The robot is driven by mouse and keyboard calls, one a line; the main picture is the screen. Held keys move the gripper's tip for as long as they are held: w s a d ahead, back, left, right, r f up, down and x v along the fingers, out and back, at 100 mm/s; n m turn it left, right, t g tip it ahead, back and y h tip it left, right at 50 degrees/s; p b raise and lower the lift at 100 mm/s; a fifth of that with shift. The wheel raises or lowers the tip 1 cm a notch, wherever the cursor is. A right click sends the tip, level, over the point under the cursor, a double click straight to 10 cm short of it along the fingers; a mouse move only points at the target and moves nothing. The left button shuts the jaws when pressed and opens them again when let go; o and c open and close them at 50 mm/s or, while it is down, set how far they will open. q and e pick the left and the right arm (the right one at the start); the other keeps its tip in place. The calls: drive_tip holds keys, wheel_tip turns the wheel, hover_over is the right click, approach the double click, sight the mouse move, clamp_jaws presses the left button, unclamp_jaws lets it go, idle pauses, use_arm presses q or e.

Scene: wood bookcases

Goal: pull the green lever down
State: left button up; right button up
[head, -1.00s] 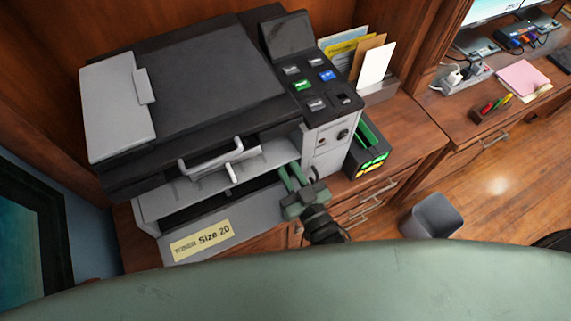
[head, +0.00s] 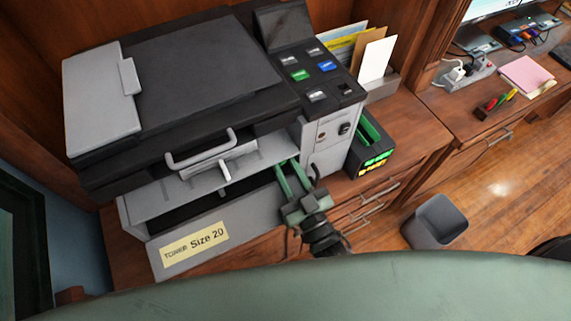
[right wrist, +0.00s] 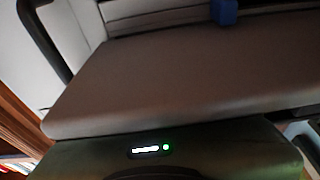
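The printer (head: 205,85) stands on the wood cabinet with its front bay open. I cannot make out a green lever for certain. A small pale lever-like part (head: 224,174) sticks down in the open bay, below a light handle (head: 200,150). My right gripper (head: 288,164) is open and looks empty, its two green fingers apart at the right end of the bay, to the right of the pale part. The right wrist view shows a broad grey panel (right wrist: 180,75) close up and a blue part (right wrist: 224,12) at its top edge. My left gripper is not in view.
A dark box with green and yellow parts (head: 371,150) stands right of the printer, near a paper holder (head: 376,60). The printer has green (head: 300,75) and blue (head: 327,66) buttons. A grey bin (head: 436,220) is on the floor at right.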

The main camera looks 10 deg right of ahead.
drive_tip(key=shift+s+d+f, duration=0.1)
drive_tip(key=shift+s+f, duration=0.1)
drive_tip(key=shift+s, duration=0.25)
drive_tip(key=b+v, duration=0.2)
drive_tip(key=v, duration=0.3)
drive_tip(key=shift+s+d+f, duration=0.1)
drive_tip(key=shift+s, duration=0.2)
drive_tip(key=shift+s+d, duration=0.2)
drive_tip(key=shift+s, duration=0.4)
